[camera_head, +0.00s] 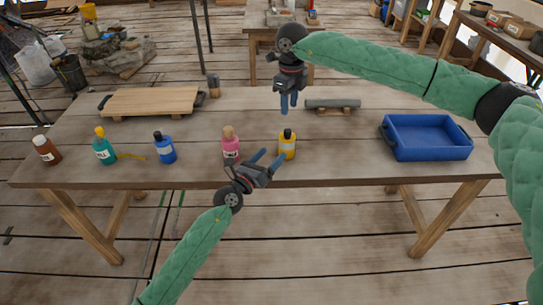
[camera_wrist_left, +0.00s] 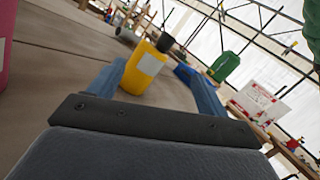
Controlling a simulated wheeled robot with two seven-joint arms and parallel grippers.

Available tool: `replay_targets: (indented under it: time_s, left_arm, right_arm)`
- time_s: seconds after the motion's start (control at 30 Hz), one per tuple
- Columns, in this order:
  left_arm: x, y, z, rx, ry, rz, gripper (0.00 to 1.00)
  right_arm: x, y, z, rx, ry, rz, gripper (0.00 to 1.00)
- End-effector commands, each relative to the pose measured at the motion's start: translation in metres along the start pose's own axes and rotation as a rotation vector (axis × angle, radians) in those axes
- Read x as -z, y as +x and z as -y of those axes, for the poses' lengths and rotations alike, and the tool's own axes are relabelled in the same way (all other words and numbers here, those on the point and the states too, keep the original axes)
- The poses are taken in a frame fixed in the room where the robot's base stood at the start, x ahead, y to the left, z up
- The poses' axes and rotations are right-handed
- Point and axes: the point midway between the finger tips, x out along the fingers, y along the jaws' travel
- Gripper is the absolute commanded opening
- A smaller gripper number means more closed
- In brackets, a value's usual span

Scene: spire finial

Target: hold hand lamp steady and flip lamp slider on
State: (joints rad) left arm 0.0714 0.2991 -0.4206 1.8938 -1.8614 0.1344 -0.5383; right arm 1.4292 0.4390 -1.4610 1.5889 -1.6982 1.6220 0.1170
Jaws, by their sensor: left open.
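I cannot pick out the hand lamp or its slider with certainty. A small dark grey upright cylinder (camera_head: 214,86) stands at the back of the table, right of the wooden board, and may be it. My left gripper (camera_head: 273,157) is open and empty at the table's front edge. Its fingers point toward a yellow bottle (camera_head: 287,146) with a black cap, which also shows beyond the fingers in the left wrist view (camera_wrist_left: 147,66). My right gripper (camera_head: 289,103) hangs fingers down above the table's middle. Its fingers look close together with nothing seen between them.
A pink bottle (camera_head: 231,147), a blue bottle (camera_head: 164,148), a teal bottle (camera_head: 104,148) and a brown bottle (camera_head: 46,150) stand along the front. A blue tray (camera_head: 387,144) is at right, a wooden board (camera_head: 150,101) at left.

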Motion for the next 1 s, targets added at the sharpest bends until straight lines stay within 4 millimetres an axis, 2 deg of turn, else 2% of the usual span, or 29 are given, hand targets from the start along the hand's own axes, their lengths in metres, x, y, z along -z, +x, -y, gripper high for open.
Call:
replay_targets:
  time_s: [0.1,0.3,0.57,1.0]
  left_arm:
    - [0.009,0.013,-0.009,0.025,0.178,-0.082,0.77]
    - [0.019,0.023,-0.021,0.042,0.359,-0.17,0.77]
    - [0.024,0.038,-0.024,0.046,0.401,-0.191,0.77]
    - [0.034,0.093,-0.024,0.045,0.398,-0.189,0.77]
  right_arm:
    - [0.0,0.0,0.0,0.0,0.0,0.0,0.36]
    - [0.0,0.0,0.0,0.0,0.0,0.0,0.36]
    - [0.0,0.0,0.0,0.0,0.0,0.0,0.36]
    - [0.0,0.0,0.0,0.0,0.0,0.0,0.36]
